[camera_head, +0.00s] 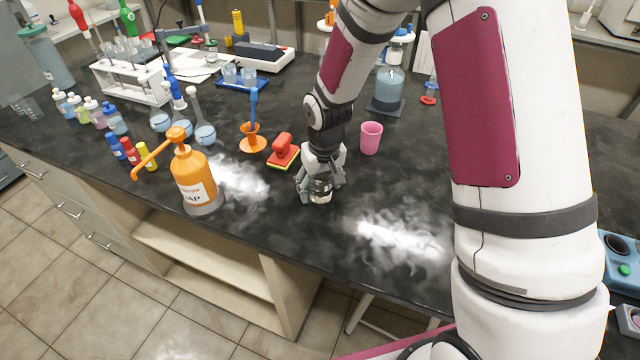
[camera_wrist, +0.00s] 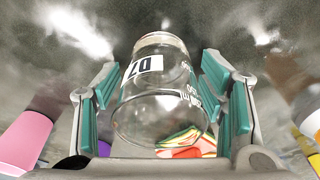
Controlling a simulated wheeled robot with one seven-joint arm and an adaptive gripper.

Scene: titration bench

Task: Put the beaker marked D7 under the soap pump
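The clear glass beaker (camera_wrist: 160,90) is between the two finger pads of my gripper (camera_wrist: 162,85). Its white label bears dark characters that look like D7, turned over in the wrist view. In the head view, the beaker (camera_head: 320,190) is low at the bench, with my gripper (camera_head: 321,183) around it from above. The pads lie close on both sides of the glass, but I cannot tell whether they press on it. Whether its base touches the bench is unclear. The orange soap pump (camera_head: 197,180) stands to the left at the front edge, its spout pointing left.
A red brush or sponge (camera_head: 283,150) lies behind and left of my gripper, and a pink cup (camera_head: 371,138) stands behind and right. An orange funnel (camera_head: 253,138) and small colored bottles (camera_head: 130,152) are farther left. The black bench top (camera_head: 262,215) between pump and gripper is clear.

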